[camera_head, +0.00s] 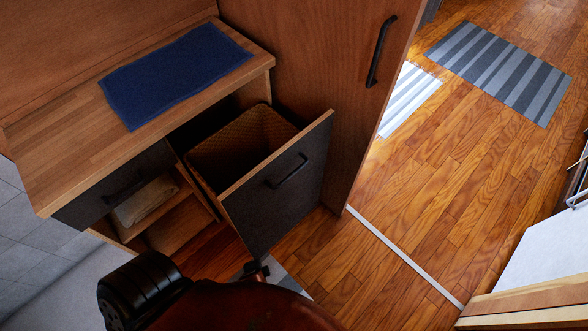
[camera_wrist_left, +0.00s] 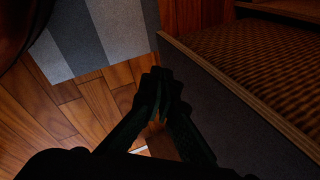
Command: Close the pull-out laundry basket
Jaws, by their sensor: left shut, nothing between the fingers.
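The pull-out laundry basket stands open, its dark front panel (camera_head: 285,187) tilted in the head view and set away from the cabinet. A black handle (camera_head: 287,171) is on the panel, and the woven basket (camera_head: 232,150) shows behind it. In the left wrist view the panel (camera_wrist_left: 225,112) and the woven basket (camera_wrist_left: 260,52) fill the right side. My left gripper (camera_wrist_left: 158,88) is shut and empty, close beside the panel's outer face; I cannot tell whether it touches. In the head view a small dark part of it (camera_head: 256,270) shows at the panel's lower edge; my arm hides the rest.
A wooden counter (camera_head: 75,150) with a blue towel (camera_head: 176,73) is above the basket. A tall wooden cabinet door (camera_head: 325,60) stands right beside it. A striped mat (camera_wrist_left: 95,30) lies in front of the panel. The wood floor (camera_head: 450,160) to the right is open.

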